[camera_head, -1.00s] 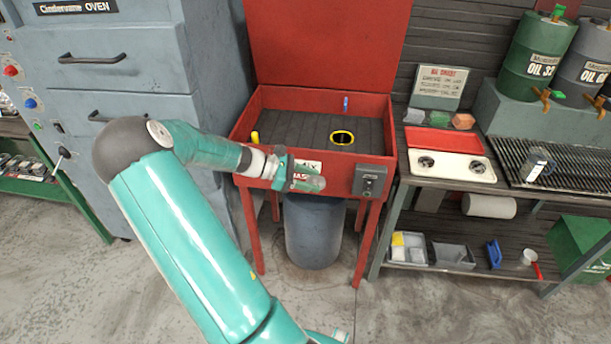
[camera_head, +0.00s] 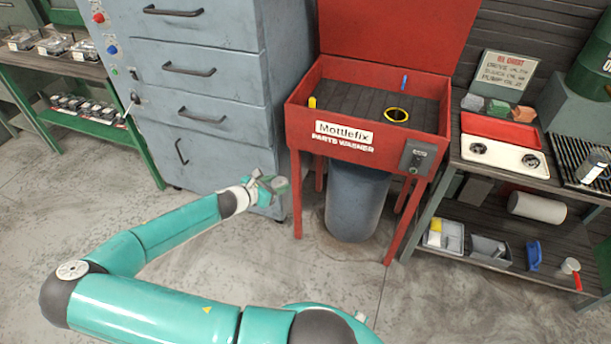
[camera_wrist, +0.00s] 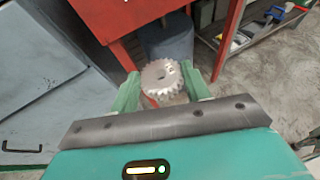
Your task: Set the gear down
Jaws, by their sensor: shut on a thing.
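The gear (camera_wrist: 161,77) is a silvery toothed disc with a small central hole. In the wrist view it sits between the two green fingers of my gripper (camera_wrist: 162,88), which is shut on it and holds it above the floor. In the head view my gripper (camera_head: 270,186) is in front of the grey oven cabinet, left of the red parts washer (camera_head: 345,138). The gear is too small to make out clearly in the head view.
A green rack (camera_head: 80,112) with trays stands at the left. A grey bin (camera_head: 354,200) sits under the washer. A bench (camera_head: 505,185) with a red-and-white tray stands at the right. The concrete floor in front is free.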

